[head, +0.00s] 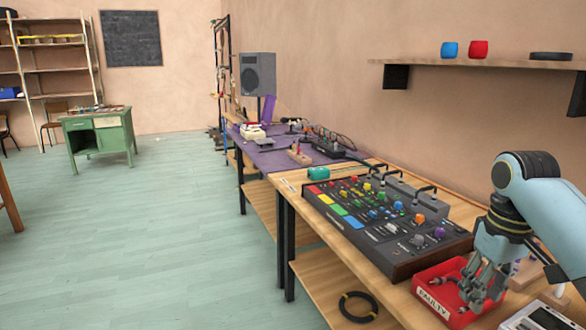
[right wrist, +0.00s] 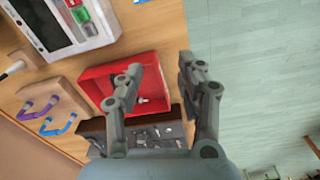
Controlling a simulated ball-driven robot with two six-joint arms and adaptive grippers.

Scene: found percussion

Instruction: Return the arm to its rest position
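My right gripper (head: 474,294) hangs at the lower right of the head view, fingers pointing down over a red bin (head: 430,308) labelled "FAULTY". The red bin (right wrist: 98,76) lies beyond and beside the left finger there, with a small metallic item (right wrist: 146,100) inside. The fingers hide part of the bin. My left gripper is in neither view.
A black mixing console (head: 390,235) with coloured knobs stands left of the bin on the wooden bench. A coiled black cable (head: 358,306) lies on the lower shelf. The floor at left is open.

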